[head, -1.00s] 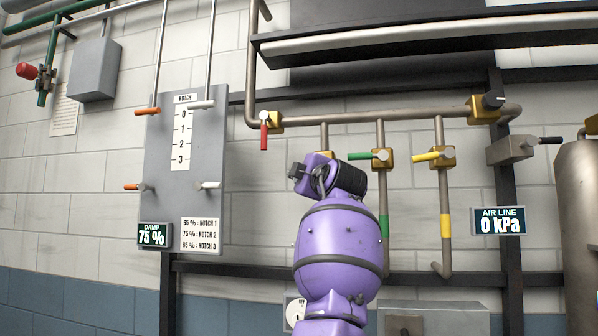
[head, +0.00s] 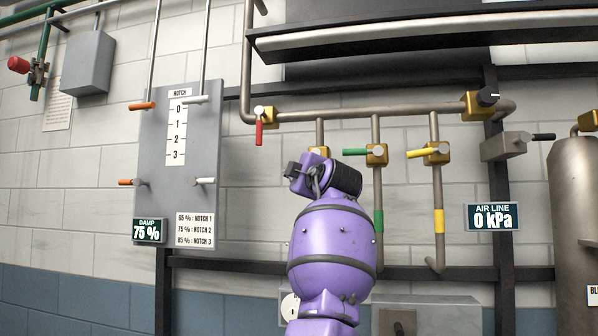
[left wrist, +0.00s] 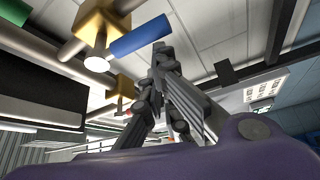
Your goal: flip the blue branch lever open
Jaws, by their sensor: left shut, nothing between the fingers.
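The blue branch lever (left wrist: 140,36) shows in the left wrist view as a blue handle sticking out sideways from a brass valve block (left wrist: 98,22). In the head view the lever is hidden behind my purple left arm, and only the top of its brass block (head: 318,153) shows. My left gripper (left wrist: 160,48) is shut and empty. Its fingertips appear close to the free end of the blue lever; I cannot tell whether they touch. In the head view the fingers are hidden by my wrist. My right gripper is in neither view.
Right of my wrist are a green lever (head: 355,152) and a yellow lever (head: 421,153) on neighbouring pipes. A red lever (head: 259,132) hangs down to the left. The air line display (head: 492,216) reads 0 kPa. A metal tank (head: 575,220) stands at the right.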

